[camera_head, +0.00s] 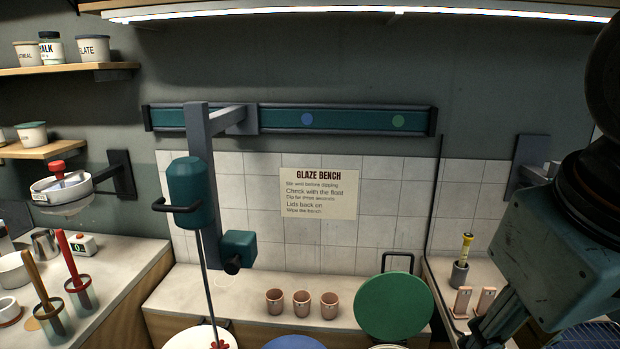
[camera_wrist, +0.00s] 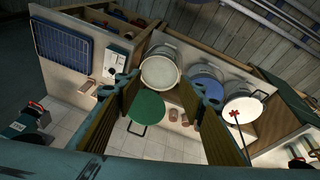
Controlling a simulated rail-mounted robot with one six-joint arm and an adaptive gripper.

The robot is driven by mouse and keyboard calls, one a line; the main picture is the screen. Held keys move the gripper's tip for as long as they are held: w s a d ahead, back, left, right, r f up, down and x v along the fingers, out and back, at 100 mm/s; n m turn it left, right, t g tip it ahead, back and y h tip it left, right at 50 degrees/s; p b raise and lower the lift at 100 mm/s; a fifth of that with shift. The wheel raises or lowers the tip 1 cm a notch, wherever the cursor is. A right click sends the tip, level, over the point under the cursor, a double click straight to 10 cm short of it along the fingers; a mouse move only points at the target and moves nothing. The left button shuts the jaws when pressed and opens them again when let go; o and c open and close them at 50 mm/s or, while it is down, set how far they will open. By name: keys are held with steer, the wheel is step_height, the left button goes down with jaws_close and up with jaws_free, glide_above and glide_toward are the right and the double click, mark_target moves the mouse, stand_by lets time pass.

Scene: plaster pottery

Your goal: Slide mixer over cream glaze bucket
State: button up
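The mixer (camera_head: 188,192) hangs from the wall rail (camera_head: 275,120) near its left end. It has a teal body, a black side handle (camera_head: 174,207) and a long thin shaft. Its red paddle (camera_head: 219,345) shows against the whitish round top of the left bucket (camera_head: 185,341); the paddle's height is unclear. In the wrist view, the whitish bucket (camera_wrist: 243,107), blue bucket (camera_wrist: 207,92) and pale beige bucket (camera_wrist: 160,71) stand in a row. I cannot tell surely which is cream. My gripper (camera_wrist: 168,92) is open and empty, far right of the mixer in the head view.
A green disc with a handle (camera_head: 393,305) leans by the wall, and three pink cups (camera_head: 301,303) stand on the bench. A side counter (camera_head: 120,262) with tools is at left. A blue rack (camera_wrist: 63,47) shows in the wrist view.

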steer(key=shift+m+y, duration=0.5)
steer(key=shift+m, duration=0.4)
steer(key=shift+s+a+r, duration=0.1)
steer(key=shift+s+a, duration=0.5)
steer(key=shift+s, duration=0.3)
steer(key=shift+s+a+r, duration=0.1)
steer(key=shift+s+a, duration=0.5)
steer(key=shift+s, duration=0.3)
steer(key=shift+c, duration=0.3)
